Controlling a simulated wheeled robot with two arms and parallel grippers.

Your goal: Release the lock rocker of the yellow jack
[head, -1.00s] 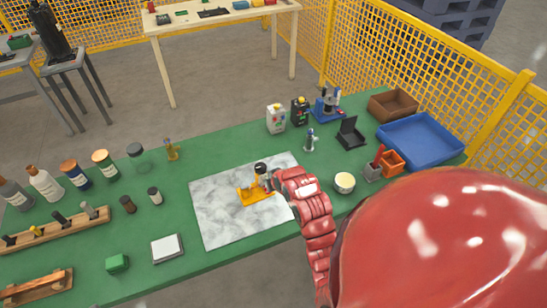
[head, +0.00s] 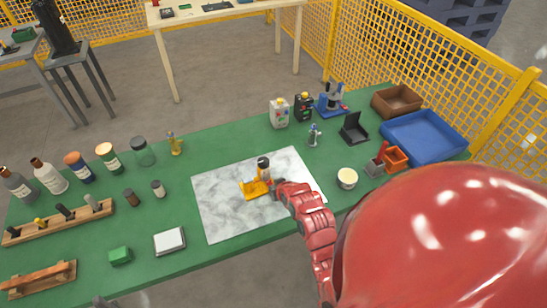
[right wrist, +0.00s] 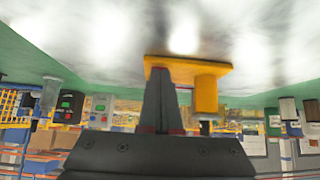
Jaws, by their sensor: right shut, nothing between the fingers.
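The yellow jack (head: 256,189) stands on the marble-patterned mat (head: 222,217), with a dark-topped upright part. My right gripper (head: 277,185) is beside the jack, at its right and near side in the head view. In the right wrist view, which is upside down, the gripper's fingers (right wrist: 163,100) are shut and empty. The lock rocker cannot be made out.
A cream bowl (head: 347,178) stands right of the mat, and a small figure (head: 314,135) stands behind it. A white square block (head: 170,241) lies left. Bottles line the far left. A blue tray (head: 423,136) is at the right. The mat's left part is clear.

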